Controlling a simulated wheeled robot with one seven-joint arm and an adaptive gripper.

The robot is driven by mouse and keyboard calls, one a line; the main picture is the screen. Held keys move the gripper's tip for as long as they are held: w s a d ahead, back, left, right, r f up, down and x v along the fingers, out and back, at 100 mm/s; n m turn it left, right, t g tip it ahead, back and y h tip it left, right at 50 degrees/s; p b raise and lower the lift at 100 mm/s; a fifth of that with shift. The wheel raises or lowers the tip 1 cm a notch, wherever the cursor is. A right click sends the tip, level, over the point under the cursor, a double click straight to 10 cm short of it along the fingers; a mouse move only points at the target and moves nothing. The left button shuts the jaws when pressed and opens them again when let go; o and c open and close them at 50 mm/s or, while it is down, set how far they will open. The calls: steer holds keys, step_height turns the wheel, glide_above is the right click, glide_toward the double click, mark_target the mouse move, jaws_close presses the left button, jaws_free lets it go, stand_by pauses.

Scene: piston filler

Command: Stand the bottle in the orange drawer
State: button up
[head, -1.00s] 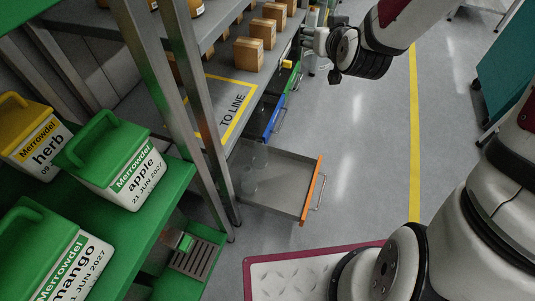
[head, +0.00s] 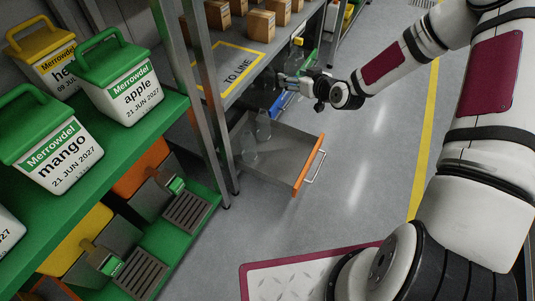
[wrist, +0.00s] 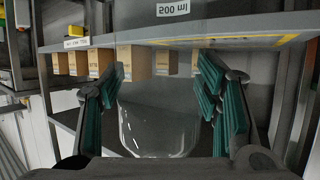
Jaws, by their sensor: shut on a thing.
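The orange drawer (head: 309,165) is pulled out below the bench, with a grey tray and an orange front. Clear bottles (head: 249,146) stand in its back left part, faint against the tray. My gripper (head: 287,84) is above and beyond the drawer's far side, near the blue drawer. In the wrist view, my gripper (wrist: 160,100) is shut around a clear bottle (wrist: 158,125), with green-lined fingers on both sides of it. The bottle's full outline and tilt are hard to tell in the head view.
The blue drawer (head: 280,104) lies just beyond the orange one. The bench (head: 238,68) carries several cardboard boxes and a yellow-framed area. A steel post (head: 209,90) stands left of the drawer. Green shelves (head: 80,145) hold labelled tubs.

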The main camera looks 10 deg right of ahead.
steer(key=shift+s+d+f+n+g+y+b, duration=0.25)
steer(key=shift+f+b, duration=1.4)
steer(key=shift+f, duration=4.8)
steer(key=shift+w+d+f+n+g+y+b, duration=0.1)
steer(key=shift+d+f+n+y+b, duration=0.95)
steer(key=shift+f, duration=5.35)
steer(key=shift+s+a+f+m+g+h+b, duration=0.25)
steer(key=shift+f+b, duration=2)
steer(key=shift+f, duration=4.2)
steer(key=shift+w+f, duration=0.1)
steer(key=shift+f, duration=0.15)
steer(key=o, duration=1.2)
steer(key=shift+c, duration=0.2)
